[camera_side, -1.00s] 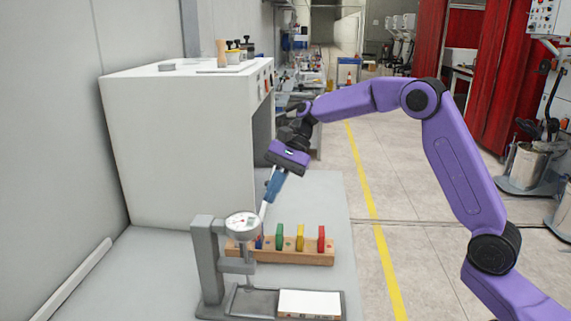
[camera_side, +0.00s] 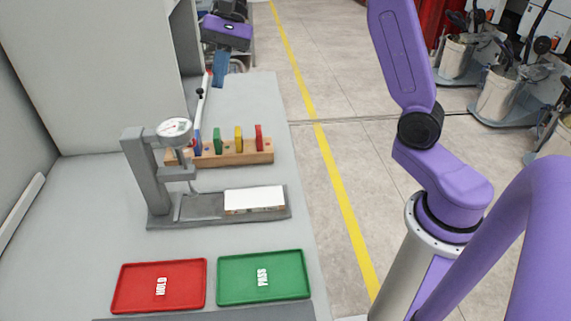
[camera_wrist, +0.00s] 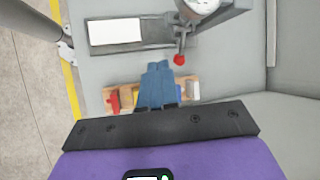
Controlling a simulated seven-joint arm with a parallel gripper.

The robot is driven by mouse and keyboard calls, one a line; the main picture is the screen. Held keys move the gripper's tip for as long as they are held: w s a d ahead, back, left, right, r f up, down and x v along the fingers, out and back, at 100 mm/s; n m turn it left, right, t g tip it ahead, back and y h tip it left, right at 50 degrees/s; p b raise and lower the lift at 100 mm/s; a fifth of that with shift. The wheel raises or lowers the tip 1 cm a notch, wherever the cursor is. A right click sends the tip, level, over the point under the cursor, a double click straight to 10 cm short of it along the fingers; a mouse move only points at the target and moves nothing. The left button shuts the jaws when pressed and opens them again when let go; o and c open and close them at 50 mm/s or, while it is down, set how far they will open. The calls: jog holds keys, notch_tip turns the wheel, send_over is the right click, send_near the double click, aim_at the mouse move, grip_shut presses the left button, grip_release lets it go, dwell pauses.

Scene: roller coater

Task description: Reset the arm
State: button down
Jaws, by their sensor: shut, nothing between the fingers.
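My gripper (camera_side: 218,85) is shut and empty, its blue fingers pointing down above the bench behind the dial gauge (camera_side: 174,128). In the wrist view its fingertips (camera_wrist: 158,66) are together over the wooden block rack (camera_side: 232,158). The gauge's lever (camera_side: 200,102) stands raised, with its red tip (camera_wrist: 179,60) close to my fingers. I cannot tell whether they touch. A white panel (camera_side: 254,197) lies flat on the gauge's base, and also shows in the wrist view (camera_wrist: 115,31).
The rack holds blue, green (camera_side: 217,141), yellow (camera_side: 238,139) and red (camera_side: 259,137) blocks. A red HOLD tray (camera_side: 135,287) and a green PASS tray (camera_side: 235,279) are empty at the front. A large white cabinet (camera_side: 90,70) stands at the back left.

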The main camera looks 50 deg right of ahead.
jog(key=s+a+f+n+h, duration=0.1)
jog(key=s+f+n+h, duration=0.1)
jog(key=s+n, duration=0.5)
jog(key=s+a+f+n+h, duration=0.1)
jog(key=s+f+n+h, duration=0.15)
jog(key=s, duration=0.95)
jog(key=s+d+f+n+t, duration=0.1)
jog(key=s+d+f+n, duration=0.2)
jog(key=s+n, duration=0.2)
jog(key=s+d+f+n+t+h, duration=0.1)
jog(key=s+d+n, duration=0.3)
jog(key=s, duration=0.4)
jog(key=shift+d+f+n, duration=0.15)
jog(key=shift+f+n, duration=0.6)
jog(key=shift+f, duration=0.15)
